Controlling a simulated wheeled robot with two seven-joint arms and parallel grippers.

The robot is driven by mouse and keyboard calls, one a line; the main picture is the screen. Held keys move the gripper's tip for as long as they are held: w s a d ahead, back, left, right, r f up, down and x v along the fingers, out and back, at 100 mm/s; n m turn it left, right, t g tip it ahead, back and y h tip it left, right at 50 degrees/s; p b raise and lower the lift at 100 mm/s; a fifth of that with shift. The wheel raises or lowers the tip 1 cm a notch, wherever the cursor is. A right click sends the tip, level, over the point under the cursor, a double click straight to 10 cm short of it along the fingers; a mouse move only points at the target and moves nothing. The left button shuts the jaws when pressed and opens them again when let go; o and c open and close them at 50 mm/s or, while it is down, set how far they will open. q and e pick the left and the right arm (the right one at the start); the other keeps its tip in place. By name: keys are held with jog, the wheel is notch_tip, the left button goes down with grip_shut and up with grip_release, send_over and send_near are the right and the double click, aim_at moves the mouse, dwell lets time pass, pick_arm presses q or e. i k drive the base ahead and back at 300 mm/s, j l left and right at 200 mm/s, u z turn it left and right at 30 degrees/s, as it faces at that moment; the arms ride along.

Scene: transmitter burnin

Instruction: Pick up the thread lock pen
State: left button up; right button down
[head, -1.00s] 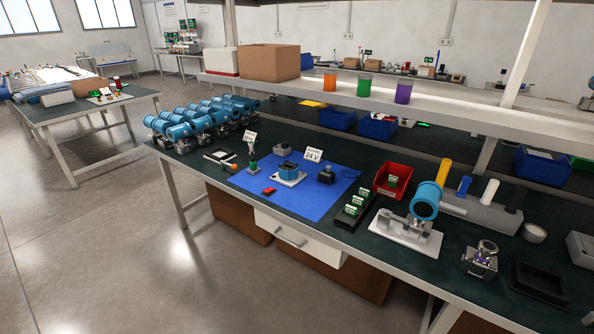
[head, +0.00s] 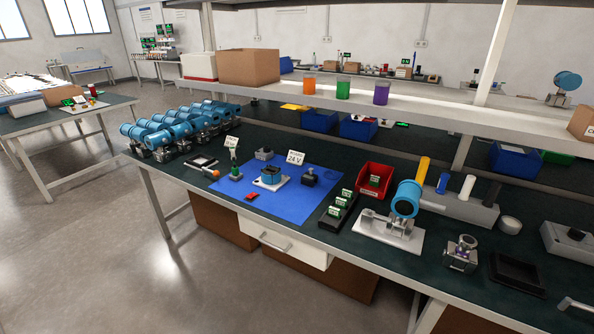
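I cannot tell for sure which thing is the thread lock pen. A grey block (head: 456,206) at the back right of the bench holds upright coloured cylinders: a tall yellow one (head: 422,170), a short blue one (head: 443,183), a white one (head: 467,187) and a black one (head: 488,192). They look like pens or tubes, but no label is readable. A small tool with an orange end (head: 214,174) lies at the left of the blue mat. Neither of my grippers shows in the head view.
A blue housing on a white base (head: 390,239) stands in front of the block. A red bin (head: 375,181), a black tray (head: 517,274) and a metal fixture (head: 461,253) stand nearby. The blue mat (head: 295,206) holds small devices. A shelf (head: 420,107) runs above the bench.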

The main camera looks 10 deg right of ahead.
aim_at(444, 177)
jog(key=z, duration=1.25)
jog(key=i, duration=0.45)
